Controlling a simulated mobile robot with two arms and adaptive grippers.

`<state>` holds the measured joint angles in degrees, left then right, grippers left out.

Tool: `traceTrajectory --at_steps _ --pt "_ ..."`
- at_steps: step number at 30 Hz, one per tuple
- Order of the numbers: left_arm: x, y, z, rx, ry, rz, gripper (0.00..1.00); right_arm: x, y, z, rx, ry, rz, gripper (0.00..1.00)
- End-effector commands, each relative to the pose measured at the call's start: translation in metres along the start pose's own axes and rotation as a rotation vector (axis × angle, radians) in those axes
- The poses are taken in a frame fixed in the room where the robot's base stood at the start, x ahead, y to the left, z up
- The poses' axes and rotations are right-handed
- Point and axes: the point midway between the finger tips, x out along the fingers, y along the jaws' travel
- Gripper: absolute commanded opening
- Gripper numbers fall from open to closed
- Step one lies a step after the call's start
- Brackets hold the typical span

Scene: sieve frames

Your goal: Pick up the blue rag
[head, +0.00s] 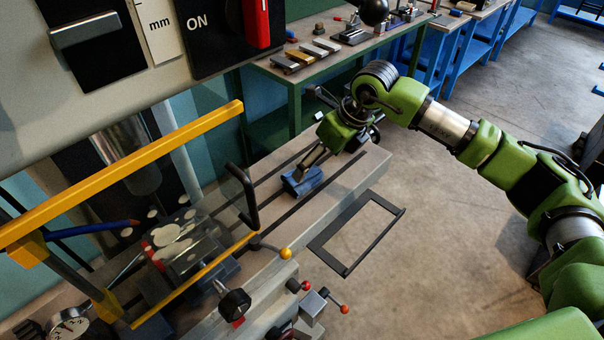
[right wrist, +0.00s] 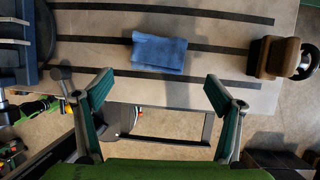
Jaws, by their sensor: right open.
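The blue rag (head: 298,184) lies on the slotted grey machine table, near its middle in the head view. It also shows in the upper middle of the right wrist view (right wrist: 159,53), lying over a dark slot, slightly crumpled. My right gripper (head: 317,158) is close to the rag and above the table in the head view. In the right wrist view its two green-padded fingers (right wrist: 160,91) are spread wide, with nothing between them. The rag shows beyond the fingertips, apart from them. My left gripper is not in view.
The machine table (head: 366,162) is mostly bare around the rag. A yellow bar (head: 130,172) and a clear guard stand at left. A dark rectangular frame (head: 318,244) sits past the table's near edge. A brown block (right wrist: 270,57) stands right of the rag. A green workbench (head: 296,92) holds tools behind.

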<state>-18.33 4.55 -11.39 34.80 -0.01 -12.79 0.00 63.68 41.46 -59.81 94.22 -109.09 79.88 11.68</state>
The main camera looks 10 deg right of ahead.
Motion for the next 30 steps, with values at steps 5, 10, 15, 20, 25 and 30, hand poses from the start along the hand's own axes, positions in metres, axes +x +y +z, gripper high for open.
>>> traceTrajectory --at_steps 5,10,15,20,25,30 --pt "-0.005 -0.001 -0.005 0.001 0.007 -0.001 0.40 0.016 0.000 0.000 0.000 0.001 0.000 0.86" --pt "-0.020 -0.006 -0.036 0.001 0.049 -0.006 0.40 0.029 0.004 -0.001 0.001 0.003 0.001 0.86" --pt "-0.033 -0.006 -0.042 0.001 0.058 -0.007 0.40 0.056 0.006 -0.002 0.001 0.001 0.001 0.86" --pt "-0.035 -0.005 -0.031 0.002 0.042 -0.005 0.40 0.068 0.005 -0.003 0.001 0.001 -0.001 0.86" --pt "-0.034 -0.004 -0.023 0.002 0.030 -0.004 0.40 0.069 0.005 -0.003 0.000 0.000 -0.001 0.86" --pt "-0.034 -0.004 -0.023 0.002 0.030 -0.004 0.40 0.069 0.005 -0.003 0.000 0.000 -0.001 0.50"
